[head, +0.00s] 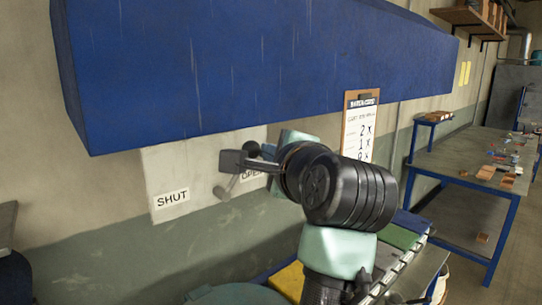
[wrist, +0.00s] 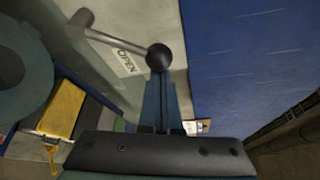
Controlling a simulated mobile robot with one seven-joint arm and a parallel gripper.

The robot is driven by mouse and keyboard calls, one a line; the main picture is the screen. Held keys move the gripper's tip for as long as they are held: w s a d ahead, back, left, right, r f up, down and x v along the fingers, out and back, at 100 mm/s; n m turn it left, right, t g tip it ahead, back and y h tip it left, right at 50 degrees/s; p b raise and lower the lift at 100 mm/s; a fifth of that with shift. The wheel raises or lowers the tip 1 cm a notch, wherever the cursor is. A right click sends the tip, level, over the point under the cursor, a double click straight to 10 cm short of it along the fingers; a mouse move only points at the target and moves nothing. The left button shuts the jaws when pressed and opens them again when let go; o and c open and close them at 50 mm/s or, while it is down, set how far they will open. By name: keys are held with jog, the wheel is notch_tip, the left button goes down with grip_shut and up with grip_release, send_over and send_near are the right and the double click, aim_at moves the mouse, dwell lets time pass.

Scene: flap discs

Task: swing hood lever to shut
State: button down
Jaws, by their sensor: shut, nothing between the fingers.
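The hood lever (wrist: 115,40) is a grey rod with a black ball knob (wrist: 158,57), mounted on a pale plate (head: 165,165) under the blue hood (head: 260,65). The plate has a SHUT label (head: 172,199) on the left and an OPEN label (head: 252,175) on the right, partly covered by my arm. The lever leans to the OPEN side. My gripper (wrist: 160,80) is shut and empty, its fingertips right at the knob in the wrist view; I cannot tell whether they touch. In the head view my gripper (head: 243,160) hides much of the lever.
The hood overhangs the plate closely from above. A clipboard (head: 361,125) hangs on the wall to the right. Coloured bins, one yellow (wrist: 62,108), stand below. A blue-framed bench (head: 475,165) with scattered parts is at the right.

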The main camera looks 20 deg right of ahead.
jog(key=shift+a+r+n, duration=0.2)
jog(key=shift+n, duration=0.1)
jog(key=a+n+t+b, duration=0.1)
jog(key=s+a+r+n+t+b, duration=0.1)
jog(key=n+b, duration=0.1)
jog(key=a+r+n+b, duration=0.1)
jog(key=shift+s+a+n+t, duration=0.25)
jog(key=shift+a+n+t, duration=0.1)
jog(key=shift+n+t, duration=0.05)
jog(key=a+n+b, duration=0.1)
jog(key=n+b, duration=0.1)
jog(key=s+a+n+t+b, duration=0.1)
jog(key=shift+a+r+n+b, duration=0.1)
jog(key=shift+a+n+b, duration=0.25)
jog(key=shift+n, duration=0.05)
jog(key=a+n+b, duration=0.1)
jog(key=n, duration=0.1)
jog(key=a+n+t+y+b, duration=0.1)
jog(key=n, duration=0.1)
jog(key=s+a+n+t+y+b, duration=0.1)
jog(key=shift+s+a+f+n, duration=0.1)
jog(key=shift+a+f+n, duration=0.1)
jog(key=shift+f+n, duration=0.15)
jog(key=shift+s+a+y+b, duration=0.15)
jog(key=shift+a+y+b, duration=0.25)
jog(key=shift+a+b, duration=0.1)
jog(key=shift+f, duration=0.1)
